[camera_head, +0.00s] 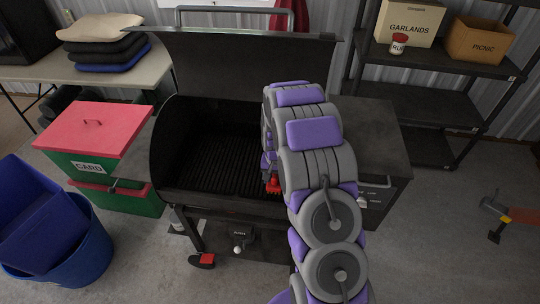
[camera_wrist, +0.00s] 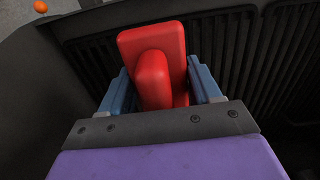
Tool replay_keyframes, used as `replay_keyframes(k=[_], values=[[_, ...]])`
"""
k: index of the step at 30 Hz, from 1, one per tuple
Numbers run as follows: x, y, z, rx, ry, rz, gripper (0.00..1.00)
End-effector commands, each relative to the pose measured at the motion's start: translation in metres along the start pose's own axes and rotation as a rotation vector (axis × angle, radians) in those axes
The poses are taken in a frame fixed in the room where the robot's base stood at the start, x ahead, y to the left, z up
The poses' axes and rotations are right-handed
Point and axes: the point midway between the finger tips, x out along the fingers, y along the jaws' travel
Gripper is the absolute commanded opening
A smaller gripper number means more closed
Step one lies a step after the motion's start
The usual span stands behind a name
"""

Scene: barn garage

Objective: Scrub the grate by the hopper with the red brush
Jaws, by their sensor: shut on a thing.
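The black grill (camera_head: 165,160) stands with its lid (camera_head: 235,65) up. Its dark slatted grate (camera_head: 215,160) lies inside and also shows behind the brush in the wrist view (camera_wrist: 275,60). The dark hopper box (camera_head: 370,140) adjoins the grill's right side. My gripper (camera_wrist: 162,78) has blue fingers on both sides of the red brush (camera_wrist: 150,45) and is shut on it. In the head view the red brush (camera_head: 273,185) shows low over the grate's right part, partly hidden by my arm. Its bristles are hidden, so I cannot tell whether they touch the grate.
A red-lidded green box (camera_head: 95,130) and blue tubs (camera_head: 60,245) stand left. A table with stacked cushions (camera_head: 100,45) is behind. A shelf (camera_head: 430,105) with boxes is at back right. A small orange thing (camera_wrist: 40,6) shows in the wrist view.

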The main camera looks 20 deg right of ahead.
Motion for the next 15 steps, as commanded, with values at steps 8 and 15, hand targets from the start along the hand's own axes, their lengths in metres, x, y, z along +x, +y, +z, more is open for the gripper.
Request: replay_keyframes(k=[8, 15], values=[[-0.025, 0.003, -0.002, -0.001, 0.001, -0.006, 0.30], [-0.030, 0.001, 0.000, -0.002, 0.003, -0.003, 0.30]])
